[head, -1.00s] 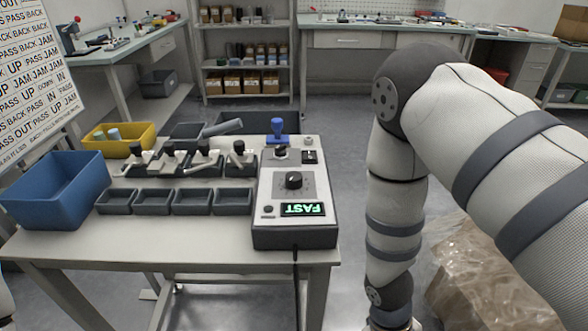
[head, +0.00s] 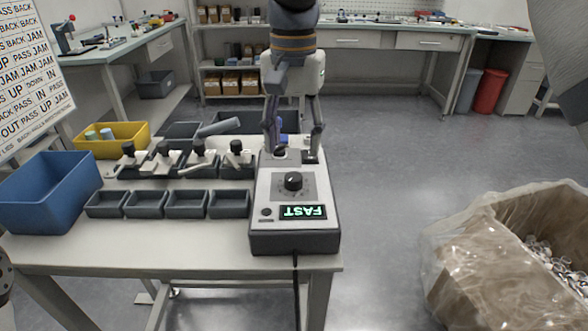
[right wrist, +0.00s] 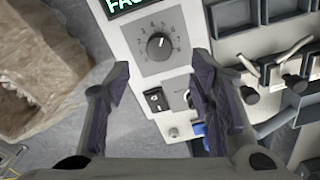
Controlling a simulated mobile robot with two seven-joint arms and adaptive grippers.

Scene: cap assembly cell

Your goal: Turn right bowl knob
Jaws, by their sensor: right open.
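The grey control box (head: 262,220) stands at the right end of the table, with a green display reading FAST, upside down in the head view. A round black knob (head: 293,181) with a white pointer line sits on it; in the right wrist view the knob (right wrist: 157,43) has a numbered scale. Another control (head: 280,151) behind it is mostly hidden by my fingers. My right gripper (head: 294,152) is open over the far part of the box. In the right wrist view the gripper (right wrist: 153,62) has empty fingers spread either side of the knob's panel, not touching the knob.
A rocker switch (right wrist: 155,99) and a blue part (right wrist: 201,130) lie near my fingers. Several small dark bins, a blue bin (head: 45,195) and a yellow bin (head: 110,140) stand left of the box. A lined carton (head: 480,245) stands on the right, with clear floor between.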

